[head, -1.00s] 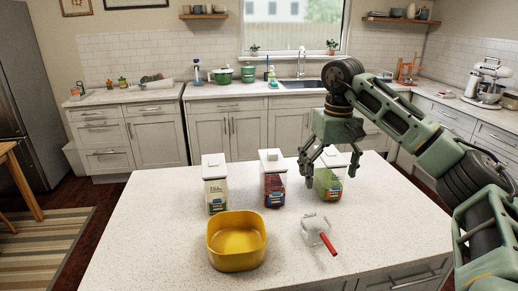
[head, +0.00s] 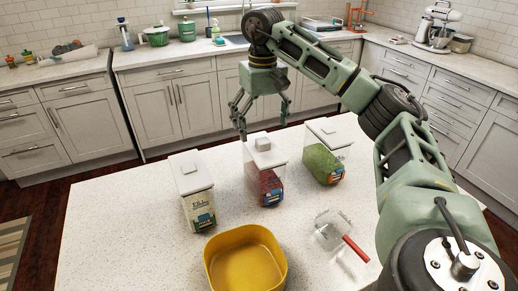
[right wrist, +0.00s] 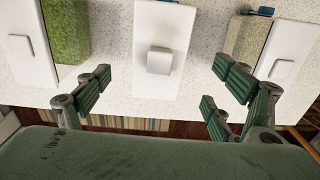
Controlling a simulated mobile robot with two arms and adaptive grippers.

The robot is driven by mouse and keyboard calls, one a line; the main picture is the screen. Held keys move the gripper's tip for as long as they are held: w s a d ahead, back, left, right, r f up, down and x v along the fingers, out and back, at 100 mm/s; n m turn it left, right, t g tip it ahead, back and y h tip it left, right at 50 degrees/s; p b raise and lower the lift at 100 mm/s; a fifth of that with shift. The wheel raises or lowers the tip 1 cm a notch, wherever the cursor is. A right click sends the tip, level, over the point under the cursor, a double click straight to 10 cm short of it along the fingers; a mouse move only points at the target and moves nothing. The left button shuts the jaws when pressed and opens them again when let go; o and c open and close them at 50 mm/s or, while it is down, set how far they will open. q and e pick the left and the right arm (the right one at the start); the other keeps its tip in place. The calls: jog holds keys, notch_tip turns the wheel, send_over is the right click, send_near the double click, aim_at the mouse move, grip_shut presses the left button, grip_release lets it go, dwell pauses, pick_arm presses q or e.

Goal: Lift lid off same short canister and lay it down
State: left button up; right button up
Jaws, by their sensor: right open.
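Three clear canisters with white knobbed lids stand in a row on the island: the left canister (head: 199,206) with a printed label, the middle canister (head: 268,185) with dark red contents, and the right canister (head: 323,162) with green contents. All lids are on. My right gripper (head: 262,122) is open and empty, behind and above the middle canister. In the right wrist view, the middle lid (right wrist: 162,50) with its square knob lies ahead, between the lines of the spread fingers (right wrist: 162,88), apart from them. My left gripper is not in view.
A yellow bowl (head: 245,262) stands on the island counter (head: 120,225) in front of the canisters. A clear scoop with a red handle (head: 355,248) lies at its right. Free counter lies to the left. Back counters hold a green pot (head: 155,37) and a mixer.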

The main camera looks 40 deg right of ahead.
aim_at(263, 140)
jog(key=shift+s+f, duration=0.15)
jog(key=shift+f, duration=0.35)
notch_tip(263, 140, down, 4)
jog(key=shift+r+p, duration=0.15)
jog(key=shift+p, duration=0.6)
jog(key=shift+f, duration=0.5)
jog(key=c, duration=1.3)
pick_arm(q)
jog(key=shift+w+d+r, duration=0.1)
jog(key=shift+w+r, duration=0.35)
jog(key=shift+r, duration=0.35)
